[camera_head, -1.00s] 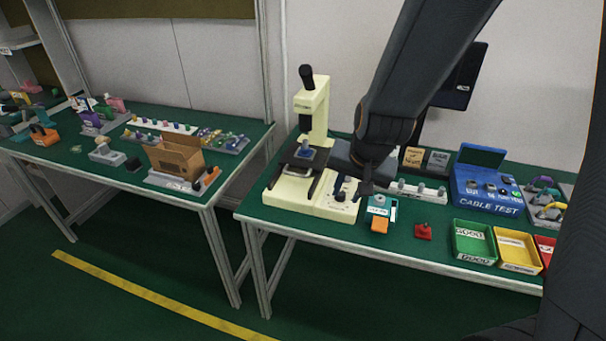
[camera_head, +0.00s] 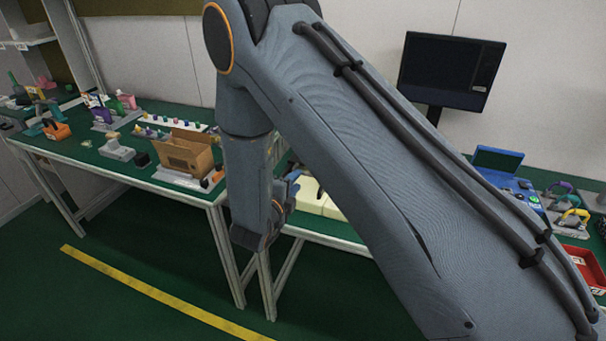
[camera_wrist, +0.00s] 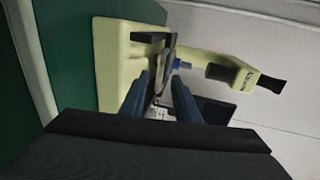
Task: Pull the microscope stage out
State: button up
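The cream microscope shows sideways in the wrist view, with its base (camera_wrist: 122,62) at the left and its upper arm and dark eyepiece (camera_wrist: 270,84) at the right. Its dark stage (camera_wrist: 166,62) is seen nearly edge-on, with a small blue-topped part (camera_wrist: 183,65) beside it. My gripper (camera_wrist: 159,82) has two blue-grey fingers apart, pointing at the stage, one finger to each side of its near end. I cannot tell whether they touch it. In the head view my arm hides most of the microscope; only part of the cream base (camera_head: 318,203) shows.
The left table holds an open cardboard box (camera_head: 185,153) and several small parts. A monitor (camera_head: 450,70) stands behind my arm. A blue tester (camera_head: 515,190) and a red bin (camera_head: 582,266) are at the right. The floor in front is clear.

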jog(key=shift+p+x, duration=0.85)
jog(key=shift+x, duration=2.75)
grip_shut()
